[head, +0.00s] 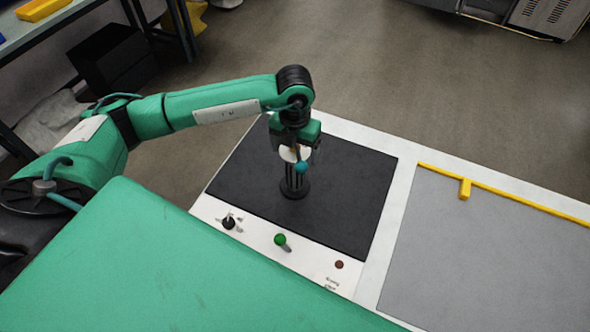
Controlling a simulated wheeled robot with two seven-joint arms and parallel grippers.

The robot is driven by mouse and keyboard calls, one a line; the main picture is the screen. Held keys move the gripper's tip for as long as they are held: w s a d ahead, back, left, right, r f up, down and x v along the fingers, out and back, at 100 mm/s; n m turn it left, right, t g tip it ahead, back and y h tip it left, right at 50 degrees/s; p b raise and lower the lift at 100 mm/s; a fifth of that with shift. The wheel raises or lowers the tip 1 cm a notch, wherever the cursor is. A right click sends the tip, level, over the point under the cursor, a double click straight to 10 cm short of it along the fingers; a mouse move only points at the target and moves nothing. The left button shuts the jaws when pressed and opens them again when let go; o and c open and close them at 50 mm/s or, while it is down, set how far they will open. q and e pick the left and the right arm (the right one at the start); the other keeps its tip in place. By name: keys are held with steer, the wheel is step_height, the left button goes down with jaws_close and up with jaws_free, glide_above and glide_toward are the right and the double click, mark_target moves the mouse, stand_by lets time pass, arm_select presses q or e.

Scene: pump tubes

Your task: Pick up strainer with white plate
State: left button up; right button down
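My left gripper (296,146) points down over the black mat (345,205), with its arm coming in from the left. At the gripper is a part with a round white plate (288,154), which looks like the strainer. A dark slatted upright piece (294,180) with a round black foot shows below the white plate, over the mat. A small teal knob (301,167) sits in front of the plate. The fingertips are hidden or too dark to make out, so I cannot tell whether they grip the strainer. My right gripper is out of view.
The white panel in front of the mat carries a black knob (229,223), a green knob (280,240) and a red button (339,265). A bare grey surface (490,250) with a yellow edge strip (510,194) lies to the right. A shelf stands at the upper left.

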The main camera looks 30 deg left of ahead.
arm_select(q)
steer(key=c, duration=1.4)
steer(key=shift+r, duration=0.1)
steer(key=shift+c, duration=0.3)
steer(key=shift+r, duration=0.1)
